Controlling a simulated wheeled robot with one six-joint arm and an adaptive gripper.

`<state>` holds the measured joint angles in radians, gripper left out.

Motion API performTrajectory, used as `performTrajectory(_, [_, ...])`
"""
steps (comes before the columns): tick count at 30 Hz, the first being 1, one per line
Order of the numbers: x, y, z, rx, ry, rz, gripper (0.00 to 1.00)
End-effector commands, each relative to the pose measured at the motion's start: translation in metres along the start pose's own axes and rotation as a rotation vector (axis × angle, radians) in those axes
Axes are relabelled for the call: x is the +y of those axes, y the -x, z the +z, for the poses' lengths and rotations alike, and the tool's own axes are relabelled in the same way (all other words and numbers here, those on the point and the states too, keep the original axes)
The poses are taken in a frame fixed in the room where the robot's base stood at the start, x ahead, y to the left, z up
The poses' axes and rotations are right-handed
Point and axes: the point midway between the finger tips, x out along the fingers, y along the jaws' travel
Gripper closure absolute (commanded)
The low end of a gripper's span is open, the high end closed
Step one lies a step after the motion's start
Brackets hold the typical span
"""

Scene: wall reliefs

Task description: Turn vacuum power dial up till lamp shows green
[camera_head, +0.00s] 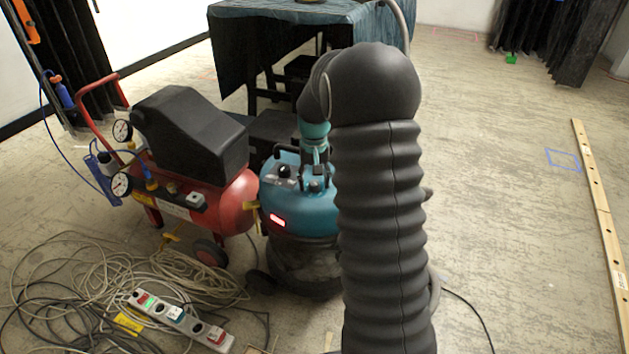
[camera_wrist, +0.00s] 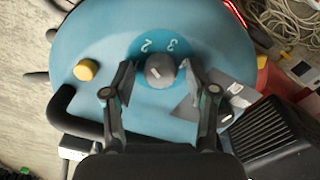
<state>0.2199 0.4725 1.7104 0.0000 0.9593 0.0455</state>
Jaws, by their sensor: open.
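The teal vacuum (camera_head: 305,214) stands right of the red compressor. In the wrist view its blue top (camera_wrist: 200,25) fills the middle. The grey power dial (camera_wrist: 160,71) is round with a pale pointer mark and sits on a darker blue disc showing 2 and 3. The lamp (camera_head: 277,220) on the vacuum's front glows red; a red glow also shows at the wrist view's top edge. My gripper (camera_wrist: 161,78) is open, with one finger on each side of the dial; I cannot tell whether they touch it. In the head view my gripper (camera_head: 316,181) is small above the vacuum's top.
The red compressor (camera_head: 232,197) stands close on the left. Tangled cables (camera_head: 75,275) and a power strip (camera_head: 180,319) lie front left. A cloth-covered table (camera_head: 290,22) is behind. A yellow knob (camera_wrist: 86,69) sits on the vacuum's top. Floor at right is mostly clear.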

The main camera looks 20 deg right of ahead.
Motion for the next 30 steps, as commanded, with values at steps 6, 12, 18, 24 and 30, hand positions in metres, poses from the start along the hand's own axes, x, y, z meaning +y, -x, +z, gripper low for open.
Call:
performTrajectory(6, [0.000, 0.023, -0.001, 0.005, 0.000, 0.000, 0.43])
performTrajectory(12, [0.000, 0.062, -0.001, 0.005, 0.000, 0.000, 0.43])
performTrajectory(18, [0.000, 0.097, -0.001, 0.003, 0.000, 0.000, 0.43])
performTrajectory(24, [0.000, 0.116, -0.001, 0.002, 0.000, 0.000, 0.43])
performTrajectory(30, [0.000, 0.120, 0.000, 0.000, 0.000, 0.000, 0.43])
